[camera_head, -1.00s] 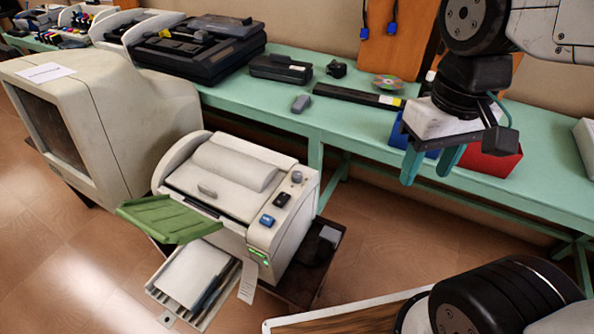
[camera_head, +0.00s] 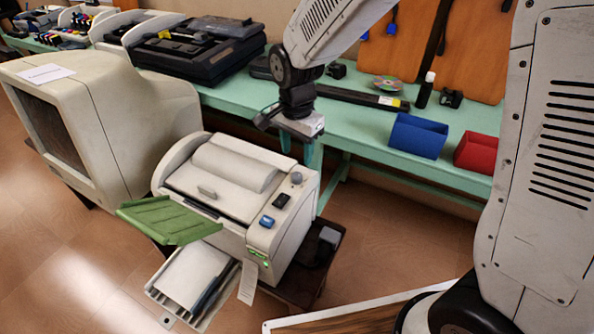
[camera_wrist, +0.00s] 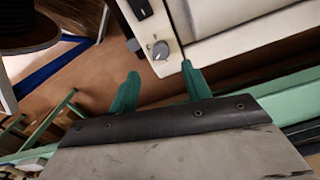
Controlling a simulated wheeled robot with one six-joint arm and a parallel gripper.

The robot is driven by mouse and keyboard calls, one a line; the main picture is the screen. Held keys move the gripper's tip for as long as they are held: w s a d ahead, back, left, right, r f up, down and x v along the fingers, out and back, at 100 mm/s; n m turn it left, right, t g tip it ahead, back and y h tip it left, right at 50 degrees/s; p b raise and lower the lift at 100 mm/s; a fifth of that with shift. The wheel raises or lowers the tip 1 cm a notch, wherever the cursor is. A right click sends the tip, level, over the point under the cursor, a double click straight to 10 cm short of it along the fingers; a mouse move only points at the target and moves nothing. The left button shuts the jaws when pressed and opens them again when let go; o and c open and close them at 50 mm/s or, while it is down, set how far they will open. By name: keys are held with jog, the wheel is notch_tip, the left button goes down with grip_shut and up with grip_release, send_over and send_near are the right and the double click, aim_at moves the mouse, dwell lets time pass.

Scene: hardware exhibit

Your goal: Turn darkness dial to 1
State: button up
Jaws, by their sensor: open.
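The white printer-like machine (camera_head: 225,178) stands at the centre of the head view. A small round grey dial (camera_head: 297,178) sits at the top of its control panel. In the wrist view the dial (camera_wrist: 160,50) shows as a grey knob with a pointer mark. Its numbers are too small to read. My gripper (camera_head: 297,150) is open and empty, a little above and behind the dial. In the wrist view the teal fingers (camera_wrist: 160,72) are apart, and the dial appears just beyond the gap between their tips. I cannot see any contact.
The panel also has a black switch (camera_head: 281,201) and a blue button (camera_head: 266,221). A green tray (camera_head: 165,220) sticks out at the machine's left. Behind is a teal bench (camera_head: 365,130) with a blue bin (camera_head: 417,136) and a red bin (camera_head: 476,152). A beige monitor (camera_head: 110,120) stands left.

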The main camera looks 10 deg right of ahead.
aim_at(297, 175)
jog(key=shift+w+m, duration=0.1)
jog(key=shift+m, duration=0.2)
jog(key=shift+f, duration=0.3)
notch_tip(297, 175, down, 7)
jog(key=shift+f, duration=0.1)
jog(key=c, duration=1)
